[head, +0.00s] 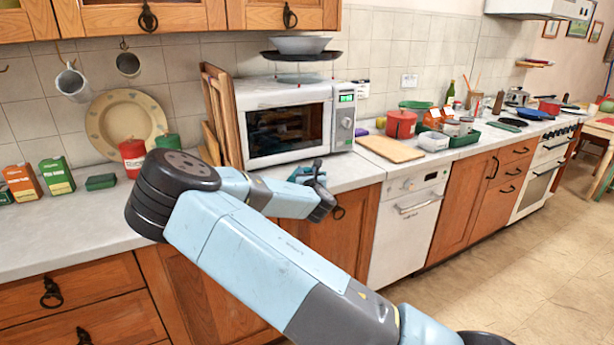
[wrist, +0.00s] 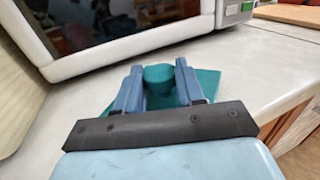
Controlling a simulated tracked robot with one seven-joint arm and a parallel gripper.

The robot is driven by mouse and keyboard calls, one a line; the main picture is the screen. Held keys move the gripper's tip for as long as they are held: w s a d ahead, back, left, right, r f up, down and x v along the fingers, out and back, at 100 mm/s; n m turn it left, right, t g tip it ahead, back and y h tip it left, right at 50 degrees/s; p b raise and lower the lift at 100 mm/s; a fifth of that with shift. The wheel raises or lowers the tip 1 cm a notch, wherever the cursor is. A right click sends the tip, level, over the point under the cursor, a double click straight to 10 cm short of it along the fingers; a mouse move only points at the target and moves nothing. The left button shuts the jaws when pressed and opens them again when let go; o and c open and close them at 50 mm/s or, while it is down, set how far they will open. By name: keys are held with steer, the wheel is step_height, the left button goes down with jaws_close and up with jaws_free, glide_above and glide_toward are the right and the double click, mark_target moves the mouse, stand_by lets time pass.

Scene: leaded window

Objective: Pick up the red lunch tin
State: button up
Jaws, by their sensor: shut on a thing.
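In the head view, a red lidded canister with a pale label (head: 132,158) stands on the counter left of my arm. A red pot-like container (head: 401,124) stands right of the microwave. I cannot tell which of these, if either, is the lunch tin. My gripper (head: 312,174) is in front of the microwave, over the counter edge. In the wrist view, my gripper (wrist: 159,70) is shut on a teal thing (wrist: 158,74) with a rounded upper part between the fingers. A flat teal surface shows around it. Its full shape is hidden by the fingers and gripper body.
The microwave (head: 290,122) stands close behind my gripper. A wooden board (head: 390,149) lies to its right. A green canister (head: 168,142), small boxes (head: 56,176) and a plate (head: 125,125) are at the left. The counter front at left is clear.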

steer(key=shift+f, duration=0.5)
steer(key=o, duration=1)
steer(key=shift+o, duration=0.2)
steer(key=s, duration=1.2)
steer(key=shift+d, duration=0.45)
